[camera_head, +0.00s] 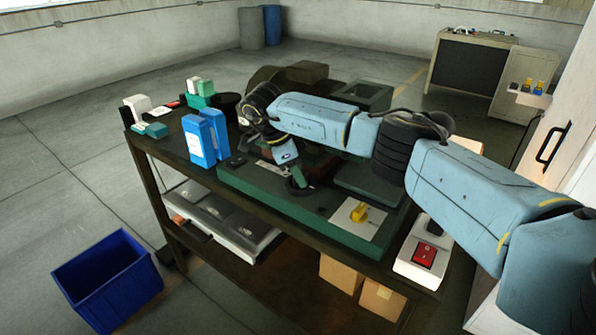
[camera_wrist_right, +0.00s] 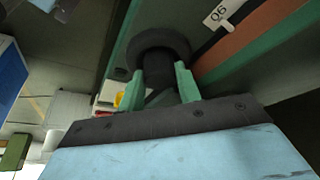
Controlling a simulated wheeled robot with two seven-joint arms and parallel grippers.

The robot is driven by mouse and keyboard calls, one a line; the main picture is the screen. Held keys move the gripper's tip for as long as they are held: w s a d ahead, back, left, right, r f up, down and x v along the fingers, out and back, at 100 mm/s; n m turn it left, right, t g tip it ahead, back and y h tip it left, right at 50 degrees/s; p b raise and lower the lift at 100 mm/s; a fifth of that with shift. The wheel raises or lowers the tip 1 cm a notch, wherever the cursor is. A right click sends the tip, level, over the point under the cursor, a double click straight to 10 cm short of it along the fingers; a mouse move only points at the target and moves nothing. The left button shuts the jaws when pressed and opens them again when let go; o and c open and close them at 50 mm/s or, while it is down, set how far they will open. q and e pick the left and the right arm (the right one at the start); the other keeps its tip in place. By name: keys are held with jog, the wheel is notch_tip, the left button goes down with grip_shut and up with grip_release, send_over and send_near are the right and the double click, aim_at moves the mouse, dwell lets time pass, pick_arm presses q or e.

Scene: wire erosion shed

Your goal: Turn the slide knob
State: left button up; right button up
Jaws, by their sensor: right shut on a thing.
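The slide knob (camera_wrist_right: 158,42) is a dark round knob with a narrower dark stem, seen in the right wrist view on the side of the green machine (camera_head: 270,192). My right gripper (camera_wrist_right: 160,82) has its green fingers on both sides of the stem and is shut on it. In the head view the right arm reaches in from the right, and the right gripper (camera_head: 299,177) points down at the front edge of the machine. My left gripper is not in view.
A yellow switch (camera_head: 359,213) sits on a pale plate at the machine's front right. A box with a red switch (camera_head: 425,254) is at the bench's right end. Blue boxes (camera_head: 199,140) stand left of the gripper. A blue bin (camera_head: 108,280) is on the floor.

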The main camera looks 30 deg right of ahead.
dwell(0.3)
jog(key=o, duration=1)
jog(key=shift+c, duration=0.2)
jog(key=v, duration=1.3)
jog(key=shift+r, duration=0.15)
jog(key=shift+a, duration=0.15)
